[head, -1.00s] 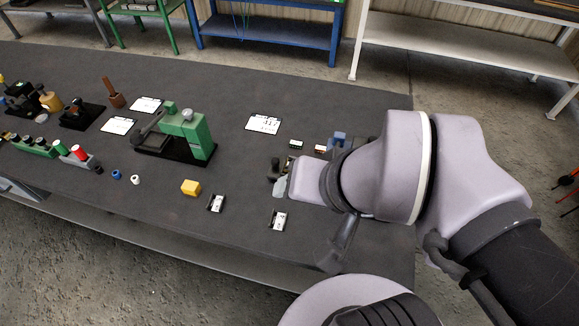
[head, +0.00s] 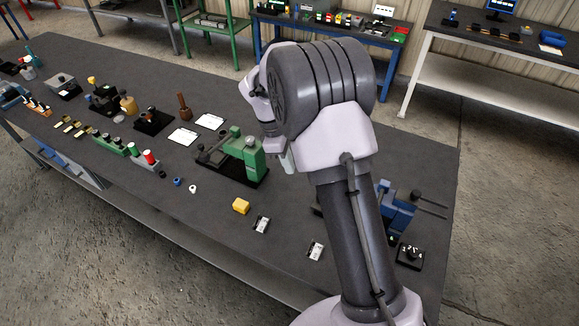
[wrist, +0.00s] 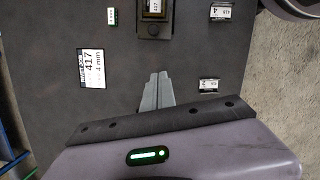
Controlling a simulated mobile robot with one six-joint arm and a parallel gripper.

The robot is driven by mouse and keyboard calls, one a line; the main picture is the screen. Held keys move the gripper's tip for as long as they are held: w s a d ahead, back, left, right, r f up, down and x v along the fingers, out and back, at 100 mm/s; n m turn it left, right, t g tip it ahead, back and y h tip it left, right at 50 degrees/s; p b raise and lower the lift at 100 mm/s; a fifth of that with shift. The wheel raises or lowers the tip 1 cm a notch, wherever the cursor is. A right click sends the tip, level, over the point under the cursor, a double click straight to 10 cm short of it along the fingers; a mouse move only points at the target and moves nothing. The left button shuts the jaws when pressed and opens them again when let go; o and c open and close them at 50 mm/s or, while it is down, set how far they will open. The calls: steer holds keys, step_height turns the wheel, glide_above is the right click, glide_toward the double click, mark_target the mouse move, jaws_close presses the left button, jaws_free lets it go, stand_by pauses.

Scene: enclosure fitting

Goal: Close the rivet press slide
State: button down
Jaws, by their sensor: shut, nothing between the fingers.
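A green press (head: 249,158) on a black base, with a grey slide-like part on its left, stands mid-bench in the head view; I take it for the rivet press. A blue device (head: 397,212) with dark rods stands at the right, partly hidden behind my arm. My gripper (head: 288,163) is just right of the green press in that view, largely hidden by my wrist. In the wrist view its grey fingers (wrist: 157,92) are together and empty, above the dark bench. A dark fixture with a label (wrist: 153,20) lies beyond the fingertips there.
A yellow block (head: 241,206) and small label stands (head: 262,224) sit in front of the press. White cards (head: 182,136) lie behind it to the left. A black numbered block (head: 409,256) is near the right edge. Several fixtures crowd the bench's left.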

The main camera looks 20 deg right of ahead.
steer(key=b+x, duration=0.2)
steer(key=x, duration=0.3)
steer(key=b+x, duration=0.2)
steer(key=x, duration=0.3)
steer(key=shift+s+d+f, duration=0.15)
steer(key=shift+s+d, duration=0.05)
steer(key=shift+d, duration=0.05)
steer(key=d, duration=0.1)
steer(key=s+d, duration=0.1)
steer(key=d, duration=0.1)
steer(key=shift+s+r+b, duration=0.25)
steer(key=shift+s+b, duration=0.05)
steer(key=shift+s, duration=0.05)
steer(key=shift+s+d+r, duration=0.1)
steer(key=s+d+p, duration=0.2)
steer(key=s+d, duration=0.5)
steer(key=shift+s+d, duration=0.15)
steer(key=shift+s, duration=0.05)
steer(key=shift+s+d, duration=0.2)
steer(key=shift+s, duration=0.05)
steer(key=shift+a, duration=0.15)
